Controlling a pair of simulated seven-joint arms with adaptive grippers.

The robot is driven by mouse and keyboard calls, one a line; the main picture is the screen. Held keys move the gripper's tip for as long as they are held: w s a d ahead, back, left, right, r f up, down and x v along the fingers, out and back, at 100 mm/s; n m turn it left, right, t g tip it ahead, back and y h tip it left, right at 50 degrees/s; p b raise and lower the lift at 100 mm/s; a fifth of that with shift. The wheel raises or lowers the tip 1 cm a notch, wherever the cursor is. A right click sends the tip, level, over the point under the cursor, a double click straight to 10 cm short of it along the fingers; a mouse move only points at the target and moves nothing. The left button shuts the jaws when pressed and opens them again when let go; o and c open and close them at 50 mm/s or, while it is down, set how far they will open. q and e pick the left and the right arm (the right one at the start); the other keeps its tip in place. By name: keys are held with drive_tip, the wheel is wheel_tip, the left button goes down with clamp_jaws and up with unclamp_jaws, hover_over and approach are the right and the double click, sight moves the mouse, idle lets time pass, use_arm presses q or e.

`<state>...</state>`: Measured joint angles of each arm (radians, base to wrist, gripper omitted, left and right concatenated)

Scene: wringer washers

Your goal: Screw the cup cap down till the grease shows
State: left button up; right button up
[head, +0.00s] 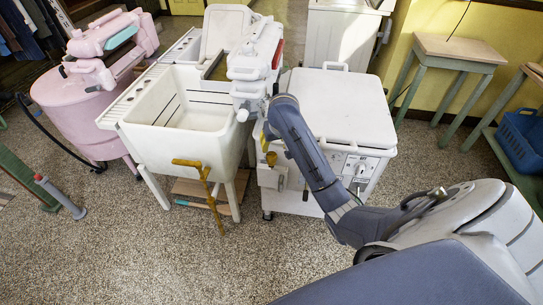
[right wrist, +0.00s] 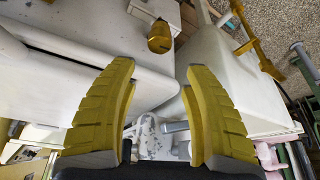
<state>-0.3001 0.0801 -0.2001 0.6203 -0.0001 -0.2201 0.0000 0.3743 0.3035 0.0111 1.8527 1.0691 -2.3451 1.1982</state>
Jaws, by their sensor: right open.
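A small brass cup with a rounded cap (right wrist: 160,38), which looks like the grease cup, sits by the edge of a white washer in the right wrist view. It shows in the head view (head: 271,158) at the front left corner of the white washer (head: 330,105). My right gripper (right wrist: 160,68) is open and empty, its two yellow fingers spread apart. The cup lies just beyond the fingertips, not between them. In the head view my right arm reaches over the washer's left side and hides most of the gripper. No grease can be made out. My left gripper is not in view.
A cream tub (head: 190,115) with a brass bent pipe (head: 205,185) stands close left of the washer. A pink washer (head: 85,90) is farther left. Wringer parts (head: 250,60) rise behind my right wrist. The speckled floor in front is mostly clear.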

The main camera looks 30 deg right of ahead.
sight(272, 155)
drive_tip(key=x, duration=1.2)
drive_tip(key=shift+w+d+f, duration=0.1)
drive_tip(key=shift+d, duration=0.05)
drive_tip(key=c, duration=1)
